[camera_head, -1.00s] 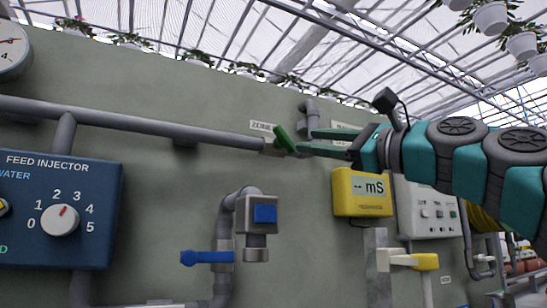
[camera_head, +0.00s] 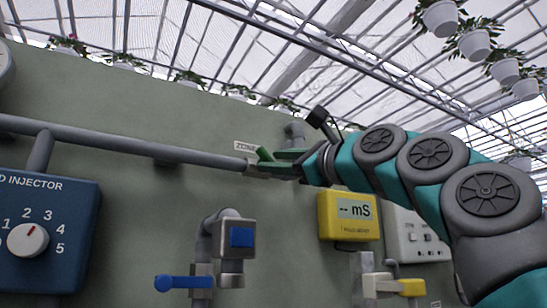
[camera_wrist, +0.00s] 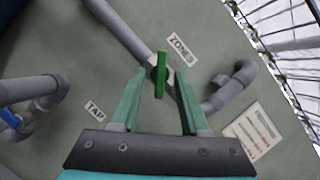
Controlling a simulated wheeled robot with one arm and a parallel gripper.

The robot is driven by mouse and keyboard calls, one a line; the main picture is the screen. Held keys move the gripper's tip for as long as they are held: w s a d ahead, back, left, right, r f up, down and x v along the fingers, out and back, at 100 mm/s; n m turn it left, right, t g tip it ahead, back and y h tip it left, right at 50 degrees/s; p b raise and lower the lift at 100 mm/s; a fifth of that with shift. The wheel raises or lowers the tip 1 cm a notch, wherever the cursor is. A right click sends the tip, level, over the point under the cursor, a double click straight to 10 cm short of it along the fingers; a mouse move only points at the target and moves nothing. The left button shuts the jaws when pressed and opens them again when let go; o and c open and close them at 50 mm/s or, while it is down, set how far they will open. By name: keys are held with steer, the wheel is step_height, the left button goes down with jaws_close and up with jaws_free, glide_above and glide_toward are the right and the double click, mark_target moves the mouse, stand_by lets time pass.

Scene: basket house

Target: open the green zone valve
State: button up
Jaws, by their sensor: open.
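The green zone valve handle (camera_wrist: 161,76) sits on the grey pipe beside the ZONES label (camera_wrist: 182,50). In the wrist view it stands roughly along the gripper's line, crosswise to the pipe. In the head view the green handle (camera_head: 265,154) shows at the pipe's right end, just left of my gripper (camera_head: 275,160). My gripper's green fingers (camera_wrist: 160,72) are open, one on either side of the handle's lower end in the wrist view. Whether they touch it cannot be told.
A blue-handled tap (camera_head: 183,283) stands below. The blue feed injector box (camera_head: 45,265) is at left. A yellow mS meter (camera_head: 348,215) and a yellow-handled valve (camera_head: 411,287) are at right. Hanging pots (camera_head: 474,45) are above.

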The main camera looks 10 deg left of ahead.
steer(key=shift+w+a+r, duration=0.25)
steer(key=shift+a, duration=0.15)
jaws_close()
stand_by(0.4)
